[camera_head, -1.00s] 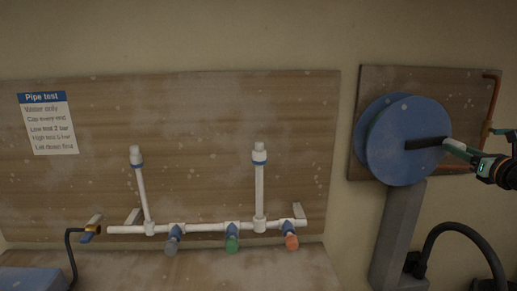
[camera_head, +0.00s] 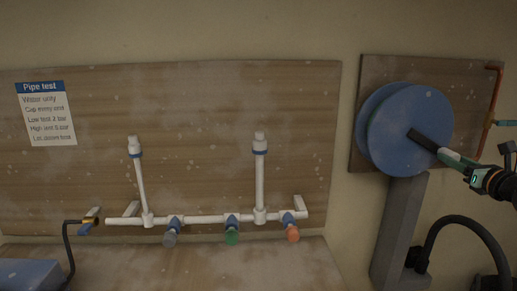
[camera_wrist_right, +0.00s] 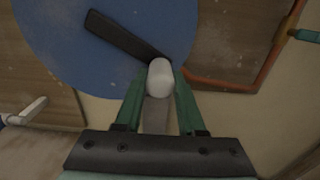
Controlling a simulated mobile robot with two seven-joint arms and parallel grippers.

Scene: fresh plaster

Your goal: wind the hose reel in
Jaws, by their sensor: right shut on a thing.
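The blue hose reel (camera_head: 400,125) is mounted on a wooden board at the right, above a grey post. A dark crank arm (camera_head: 424,139) runs from the reel's middle down to the right. My right gripper (camera_head: 449,157) is at the crank's outer end. In the right wrist view the reel (camera_wrist_right: 70,50) fills the upper left, with the crank arm (camera_wrist_right: 125,36) across it. The green fingers of my right gripper (camera_wrist_right: 160,88) are shut on the pale crank handle (camera_wrist_right: 160,75). My left gripper is not in view.
A white pipe rig (camera_head: 190,219) with coloured valves stands against a wooden panel. A "Pipe test" sheet (camera_head: 46,115) hangs at left. A copper pipe (camera_head: 488,125) runs down the reel board's right edge. A black hose (camera_head: 460,222) curves at lower right.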

